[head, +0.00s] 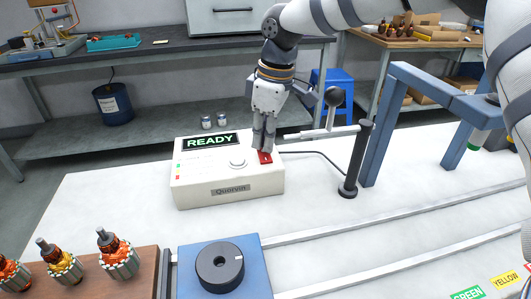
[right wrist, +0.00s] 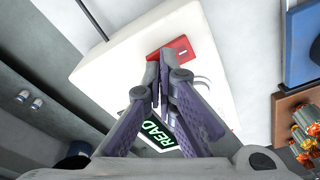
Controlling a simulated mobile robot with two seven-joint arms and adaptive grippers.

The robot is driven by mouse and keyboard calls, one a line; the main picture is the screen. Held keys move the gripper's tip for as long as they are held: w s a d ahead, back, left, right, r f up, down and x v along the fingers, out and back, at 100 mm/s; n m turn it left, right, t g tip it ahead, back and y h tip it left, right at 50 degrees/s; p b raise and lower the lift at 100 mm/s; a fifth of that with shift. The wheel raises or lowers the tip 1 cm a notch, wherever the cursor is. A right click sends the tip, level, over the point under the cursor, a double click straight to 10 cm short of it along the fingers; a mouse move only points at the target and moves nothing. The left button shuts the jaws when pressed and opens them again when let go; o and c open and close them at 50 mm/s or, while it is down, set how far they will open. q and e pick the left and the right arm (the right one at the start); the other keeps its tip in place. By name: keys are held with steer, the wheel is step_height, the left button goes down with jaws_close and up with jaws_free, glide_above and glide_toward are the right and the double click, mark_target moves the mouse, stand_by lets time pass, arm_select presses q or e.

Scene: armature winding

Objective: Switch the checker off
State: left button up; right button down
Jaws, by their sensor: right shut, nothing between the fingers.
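The checker (head: 228,180) is a white box on the white table, with a dark display lit green with READY. Its red switch (head: 264,157) is at the right of its top, beside a round white knob (head: 238,162). My right gripper (head: 264,148) is shut and empty, pointing down with its fingertips at the red switch. In the right wrist view the fingertips (right wrist: 160,68) overlap the edge of the red switch (right wrist: 181,50); I cannot tell whether they press on it. The lit display (right wrist: 157,130) shows partly behind the fingers. My left gripper is not in view.
A black post (head: 356,160) with a side arm stands right of the checker, and a blue frame (head: 372,125) beyond it. A blue block with a black round fixture (head: 220,267) is in front. Wound armatures (head: 117,253) stand on a brown board at front left.

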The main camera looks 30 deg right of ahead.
step_height(320, 180, up, 6)
steer(key=shift+r+p, duration=0.25)
steer(key=shift+p, duration=0.25)
steer(key=shift+f, duration=0.1)
